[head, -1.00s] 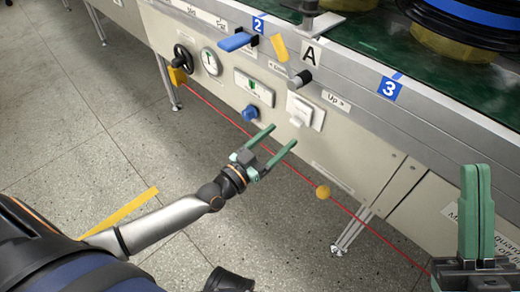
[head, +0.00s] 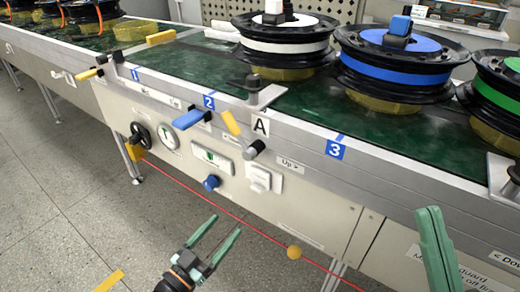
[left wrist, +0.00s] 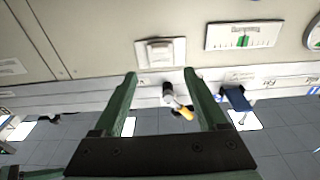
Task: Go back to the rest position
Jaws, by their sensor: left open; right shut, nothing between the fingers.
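My left gripper (head: 215,240) is open and empty in the lower middle of the head view, in front of the machine's side panel and apart from it. Its two green fingers also show spread apart in the left wrist view (left wrist: 160,75), with the panel beyond them. My right gripper (head: 430,235) stands at the lower right of the head view, its green fingers closed together and pointing up, holding nothing. Its base is cut off by the frame's lower edge.
A long conveyor (head: 365,130) carries a white-banded hub (head: 282,45), a blue-banded hub (head: 395,65) and a green-banded hub. The panel below bears a handwheel (head: 140,134), a blue knob (head: 211,183) and a white switch (head: 262,178). A red cord with a yellow ball (head: 294,252) runs along the front.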

